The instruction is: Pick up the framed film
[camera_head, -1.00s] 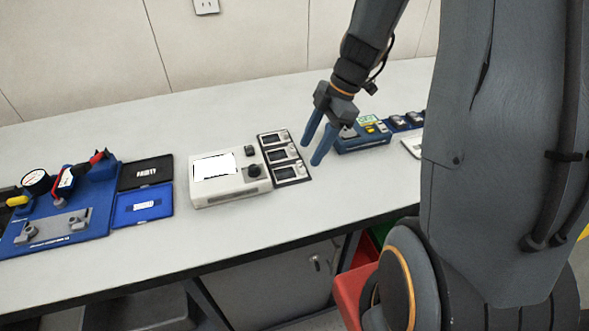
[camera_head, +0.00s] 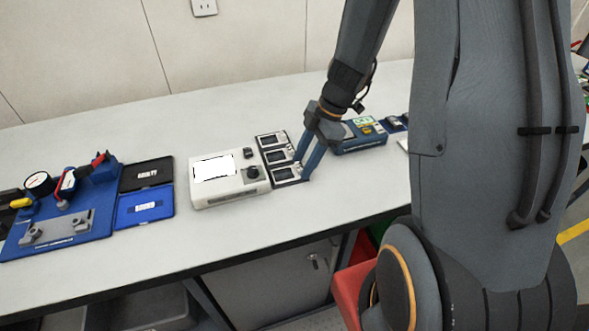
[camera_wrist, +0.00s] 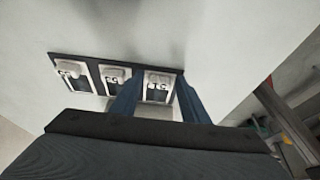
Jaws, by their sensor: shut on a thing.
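Three framed films with light frames and dark windows sit in a row on a dark holder (camera_head: 265,146) on the bench. My gripper (camera_head: 302,169) reaches down at the near end of the row. Its blue fingers are shut on the nearest framed film (camera_head: 284,174), which still lies at its place in the holder. In the wrist view this framed film (camera_wrist: 158,82) shows between the two fingers, its lower part hidden. The middle framed film (camera_head: 279,156) and the far framed film (camera_head: 271,140) lie beside it.
A white box with a bright screen (camera_head: 228,183) stands just left of the holder. A blue device (camera_head: 362,139) stands close on the right of my gripper. A blue fixture with a gauge (camera_head: 75,225) is at far left. The bench front is clear.

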